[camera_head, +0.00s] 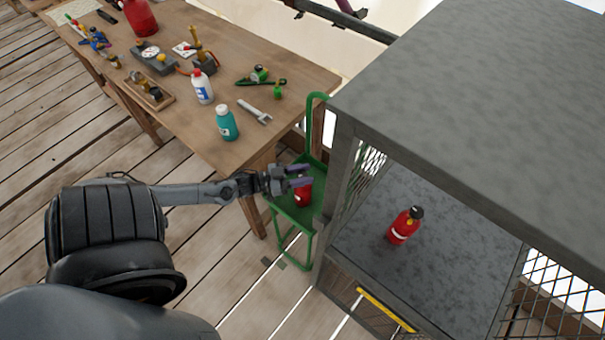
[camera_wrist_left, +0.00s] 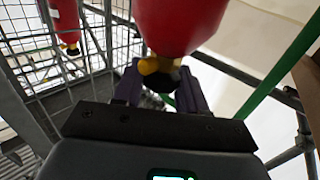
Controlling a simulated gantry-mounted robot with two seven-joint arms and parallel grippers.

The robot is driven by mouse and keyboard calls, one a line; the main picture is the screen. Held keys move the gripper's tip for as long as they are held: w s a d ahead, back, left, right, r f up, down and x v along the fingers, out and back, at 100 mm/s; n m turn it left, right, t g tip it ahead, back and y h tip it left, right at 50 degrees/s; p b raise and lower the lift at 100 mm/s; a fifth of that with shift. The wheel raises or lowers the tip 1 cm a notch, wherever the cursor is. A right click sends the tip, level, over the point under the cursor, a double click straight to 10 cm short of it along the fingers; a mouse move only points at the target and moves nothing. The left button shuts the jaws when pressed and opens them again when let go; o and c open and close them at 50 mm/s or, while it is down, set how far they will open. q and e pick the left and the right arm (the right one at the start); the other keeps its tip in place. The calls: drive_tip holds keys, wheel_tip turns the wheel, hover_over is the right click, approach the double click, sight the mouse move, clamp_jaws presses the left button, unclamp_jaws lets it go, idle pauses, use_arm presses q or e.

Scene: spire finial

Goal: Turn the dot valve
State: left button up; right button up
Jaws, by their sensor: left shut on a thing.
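A red bottle (camera_head: 303,196) stands on a green stand (camera_head: 292,212) beside the cage. It fills the top of the left wrist view (camera_wrist_left: 182,22), where it ends in a yellow fitting (camera_wrist_left: 150,65) with a dark knob (camera_wrist_left: 163,82). My left gripper (camera_head: 298,177) is at this bottle's top, its purple fingers shut on the dark knob. The fingers hide part of the knob. A second red bottle (camera_head: 403,228) with a black top stands upright inside the cage, apart from the gripper. I cannot make out a dot mark on either bottle. My right gripper is not in view.
The grey cage (camera_head: 470,110) with mesh sides stands close to the right of my left gripper. A wooden table (camera_head: 215,130) behind carries a teal bottle (camera_head: 226,124), a white bottle (camera_head: 202,86), a wrench (camera_head: 254,112) and several tools. Plank floor lies open at left.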

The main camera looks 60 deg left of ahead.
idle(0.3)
use_arm(q)
drive_tip(key=o, duration=1)
drive_tip(key=shift+c, duration=0.2)
drive_tip(key=shift+n+y, duration=0.3)
drive_tip(key=shift+y, duration=0.2)
